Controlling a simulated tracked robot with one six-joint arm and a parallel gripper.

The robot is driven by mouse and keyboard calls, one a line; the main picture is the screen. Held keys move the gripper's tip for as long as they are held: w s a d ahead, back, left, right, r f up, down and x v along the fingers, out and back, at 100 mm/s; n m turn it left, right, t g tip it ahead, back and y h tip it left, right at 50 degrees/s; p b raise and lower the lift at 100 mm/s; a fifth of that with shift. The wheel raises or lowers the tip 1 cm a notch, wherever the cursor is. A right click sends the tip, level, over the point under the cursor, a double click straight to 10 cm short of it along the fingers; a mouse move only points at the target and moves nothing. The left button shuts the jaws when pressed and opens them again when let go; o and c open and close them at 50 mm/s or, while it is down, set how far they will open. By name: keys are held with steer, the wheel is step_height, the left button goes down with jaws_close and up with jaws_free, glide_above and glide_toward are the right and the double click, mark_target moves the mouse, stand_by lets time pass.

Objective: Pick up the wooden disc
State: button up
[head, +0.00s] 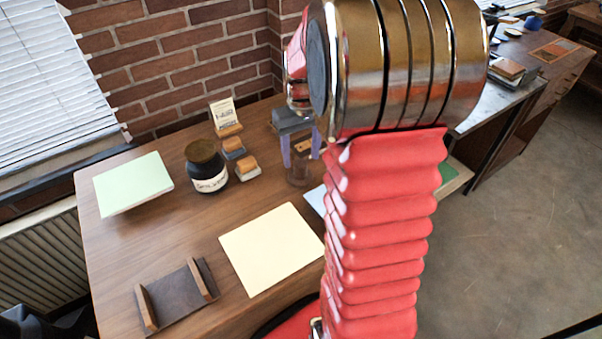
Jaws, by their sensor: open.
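My gripper (301,157) points down over the back right of the wooden desk, partly beside my red arm. Its two purple fingers stand apart below a grey body. A small brown, wood-coloured piece (303,147) shows between or behind the fingers; I cannot tell whether it is the wooden disc or whether the fingers touch it. A dark, round, upright thing (299,174) shows just below the fingertips, its shape unclear. No other clear wooden disc shows; my arm hides part of the desk.
On the desk (130,240) are a dark labelled jar (208,172), several wood-topped stamps (247,167), a pale green pad (133,184), a cream sheet (272,248) and a dark tray with wooden bars (177,296). A brick wall (180,60) stands behind.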

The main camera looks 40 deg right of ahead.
mark_target(301, 162)
steer(key=shift+f, duration=0.15)
steer(key=shift+w+f, duration=0.1)
steer(key=shift+f, duration=2.5)
steer(key=c, duration=1)
